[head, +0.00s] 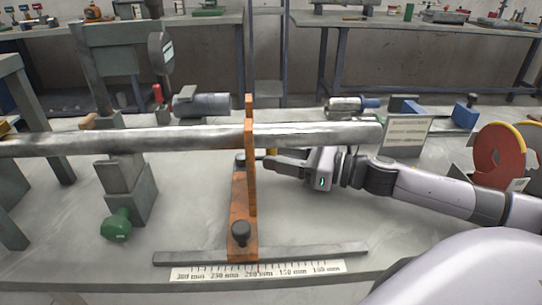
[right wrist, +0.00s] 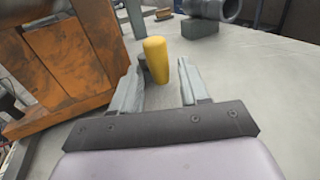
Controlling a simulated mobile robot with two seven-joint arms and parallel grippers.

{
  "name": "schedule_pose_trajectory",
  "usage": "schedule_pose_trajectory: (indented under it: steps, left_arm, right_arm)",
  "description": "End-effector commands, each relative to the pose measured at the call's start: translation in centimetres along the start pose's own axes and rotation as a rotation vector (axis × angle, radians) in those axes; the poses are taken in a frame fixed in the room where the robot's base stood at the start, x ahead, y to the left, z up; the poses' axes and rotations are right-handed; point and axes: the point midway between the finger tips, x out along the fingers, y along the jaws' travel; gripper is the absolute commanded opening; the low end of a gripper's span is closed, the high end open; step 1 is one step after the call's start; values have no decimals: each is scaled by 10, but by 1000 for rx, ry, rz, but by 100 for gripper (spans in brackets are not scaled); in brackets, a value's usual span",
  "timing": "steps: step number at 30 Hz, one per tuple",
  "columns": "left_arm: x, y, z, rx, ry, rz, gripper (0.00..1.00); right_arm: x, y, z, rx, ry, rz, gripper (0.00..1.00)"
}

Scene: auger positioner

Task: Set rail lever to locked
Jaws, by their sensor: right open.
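An orange positioner bracket (head: 250,190) stands upright on a flat metal rail with a millimetre scale (head: 256,271). A dark knob (head: 240,232) sits on its front foot. A yellow-capped handle (right wrist: 155,58), which looks like the rail lever, stands just behind the bracket; a bit of its yellow (head: 271,151) shows in the head view under the long shaft. My right gripper (head: 273,165) is open to the right of the bracket. In the right wrist view, its fingers (right wrist: 159,75) stand on either side of the yellow handle's line, with no clear contact. My left gripper is out of view.
A long metal shaft (head: 330,133) runs across above the right gripper. A green knob (head: 117,225) and grey stand (head: 130,190) are at the left. A red-and-yellow disc (head: 497,155) and a sign plate (head: 404,135) stand at the right.

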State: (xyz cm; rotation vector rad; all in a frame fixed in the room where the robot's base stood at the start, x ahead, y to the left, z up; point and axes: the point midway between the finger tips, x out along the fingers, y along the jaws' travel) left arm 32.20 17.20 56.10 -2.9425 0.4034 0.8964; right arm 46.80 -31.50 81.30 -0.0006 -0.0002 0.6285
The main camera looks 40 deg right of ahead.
Motion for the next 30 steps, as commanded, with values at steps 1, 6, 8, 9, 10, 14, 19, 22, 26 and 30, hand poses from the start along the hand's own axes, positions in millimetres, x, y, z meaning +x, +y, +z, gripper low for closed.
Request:
schedule_pose_trajectory:
  steps: [1,6,8,9,10,14,19,22,26,30]
  left_arm:
    - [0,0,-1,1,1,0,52]
    - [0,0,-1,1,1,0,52]
    - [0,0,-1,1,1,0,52]
    - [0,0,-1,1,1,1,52]
    - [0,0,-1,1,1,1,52]
    - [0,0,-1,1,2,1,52]
    - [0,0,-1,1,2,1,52]
    - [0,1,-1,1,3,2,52]
    - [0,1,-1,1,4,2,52]
    - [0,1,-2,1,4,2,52]
  right_arm:
    - [4,0,1,0,-3,0,45]
    - [14,-1,1,0,-3,-1,45]
    - [16,0,1,1,-3,0,45]
    - [18,0,1,1,-2,0,45]
    - [19,0,0,1,-2,0,45]
    - [21,0,0,1,-1,-1,45]
    - [22,0,0,1,0,-1,45]
    - [22,0,0,1,0,-1,45]
    - [22,0,0,1,0,-1,22]
    - [22,0,0,1,0,0,0]
